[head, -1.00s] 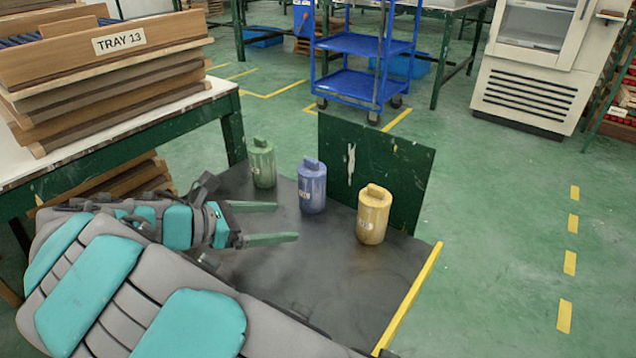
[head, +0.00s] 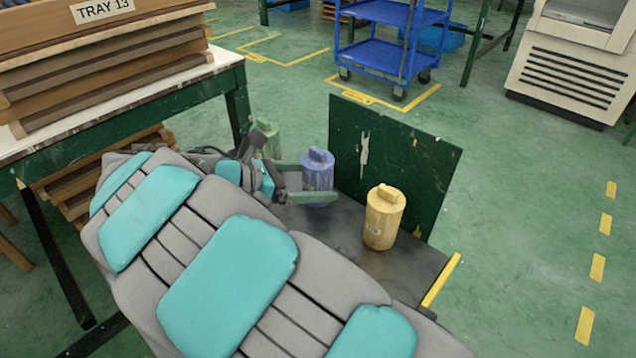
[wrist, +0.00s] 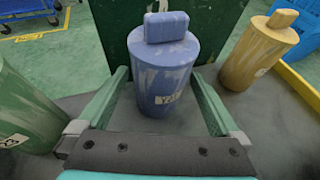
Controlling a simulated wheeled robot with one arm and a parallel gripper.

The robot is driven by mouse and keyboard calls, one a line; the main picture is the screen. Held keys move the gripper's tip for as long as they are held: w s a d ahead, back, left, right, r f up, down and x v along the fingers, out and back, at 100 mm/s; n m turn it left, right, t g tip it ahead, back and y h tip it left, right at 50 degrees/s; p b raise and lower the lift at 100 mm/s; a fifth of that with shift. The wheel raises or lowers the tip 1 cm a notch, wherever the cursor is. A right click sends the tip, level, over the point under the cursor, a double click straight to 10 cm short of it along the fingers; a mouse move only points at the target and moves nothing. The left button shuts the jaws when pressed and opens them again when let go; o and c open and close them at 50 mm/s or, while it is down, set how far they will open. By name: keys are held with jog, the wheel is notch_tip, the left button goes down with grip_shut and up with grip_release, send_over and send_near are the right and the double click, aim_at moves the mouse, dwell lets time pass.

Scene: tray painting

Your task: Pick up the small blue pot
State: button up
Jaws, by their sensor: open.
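The small blue pot (head: 318,168) stands upright on the dark tabletop, in front of the green upright panel. In the wrist view the blue pot (wrist: 163,72) is in the middle, with a block-shaped knob on top and a white label. My gripper (head: 312,182) is open, with its green fingers on either side of the pot's body. In the wrist view my gripper (wrist: 163,95) shows one finger left and one right of the pot; the right finger is close to it, and contact cannot be told. The pot's far side is hidden.
A green pot (head: 267,138) stands left, partly behind my arm; a yellow pot (head: 383,220) stands right. The green panel (head: 400,150) rises behind the pots. A yellow strip (head: 441,280) marks the table's right edge. Stacked wooden trays (head: 110,80) are on a table at left.

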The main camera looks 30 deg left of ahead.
aim_at(330, 179)
jog(key=x, duration=0.4)
jog(key=shift+r, duration=0.2)
jog(key=c, duration=1)
jog(key=shift+o, duration=0.2)
